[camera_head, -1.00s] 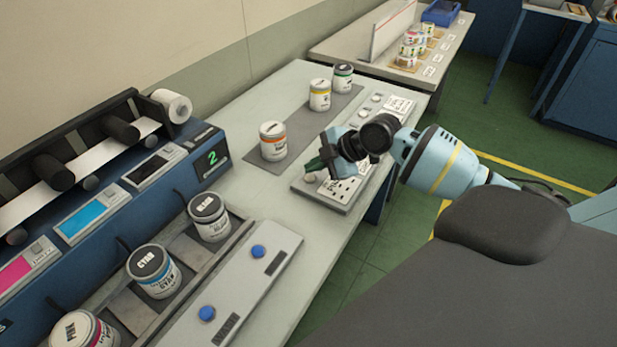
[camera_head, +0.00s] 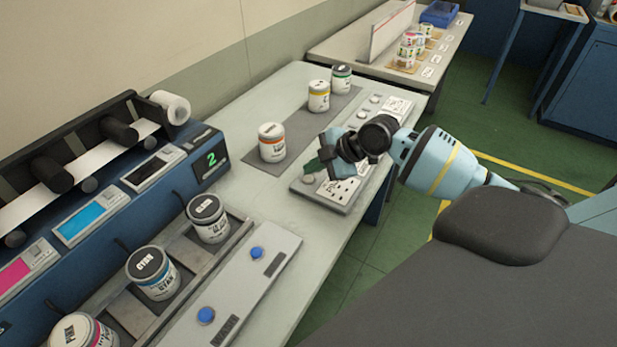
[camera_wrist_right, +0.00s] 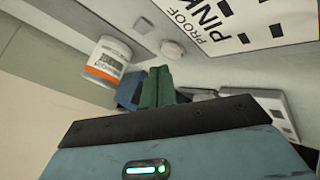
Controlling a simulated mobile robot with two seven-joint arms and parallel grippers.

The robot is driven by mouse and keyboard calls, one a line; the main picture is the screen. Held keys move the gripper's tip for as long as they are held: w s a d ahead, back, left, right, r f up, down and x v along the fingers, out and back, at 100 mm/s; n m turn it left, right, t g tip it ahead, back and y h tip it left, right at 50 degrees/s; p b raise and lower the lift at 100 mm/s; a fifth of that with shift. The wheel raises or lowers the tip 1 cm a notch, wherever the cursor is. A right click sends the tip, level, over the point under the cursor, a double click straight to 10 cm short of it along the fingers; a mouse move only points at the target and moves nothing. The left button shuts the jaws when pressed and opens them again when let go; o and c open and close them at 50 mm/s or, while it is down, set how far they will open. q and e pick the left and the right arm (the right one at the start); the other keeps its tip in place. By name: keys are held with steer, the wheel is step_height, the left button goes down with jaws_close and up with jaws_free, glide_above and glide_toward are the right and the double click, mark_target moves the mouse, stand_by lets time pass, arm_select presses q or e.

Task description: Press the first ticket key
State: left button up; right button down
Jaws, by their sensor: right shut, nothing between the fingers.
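A grey key panel (camera_head: 329,200) lies along the front edge of the table, with round pale keys and printed tickets. The nearest key (camera_head: 307,179) sits at its near end beside a ticket; I cannot tell for sure that this is the first. My right gripper (camera_head: 312,166) is just above that end of the panel, its green fingers together and empty. In the right wrist view the shut fingertips (camera_wrist_right: 158,70) point toward a round key (camera_wrist_right: 173,49) beside a ticket (camera_wrist_right: 235,22) reading "PROOF PINK". A gap seems to remain between fingertips and key. My left gripper is out of view.
An orange-labelled can (camera_head: 272,143) stands on a dark mat close behind the panel; it also shows in the right wrist view (camera_wrist_right: 109,60). Yellow (camera_head: 319,96) and green (camera_head: 342,78) cans stand farther along. A plate with blue buttons (camera_head: 257,253) lies nearer.

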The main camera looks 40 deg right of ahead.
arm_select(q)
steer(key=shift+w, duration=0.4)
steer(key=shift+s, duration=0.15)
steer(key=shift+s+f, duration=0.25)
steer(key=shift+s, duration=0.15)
arm_select(e)
steer(key=shift+f, duration=0.5)
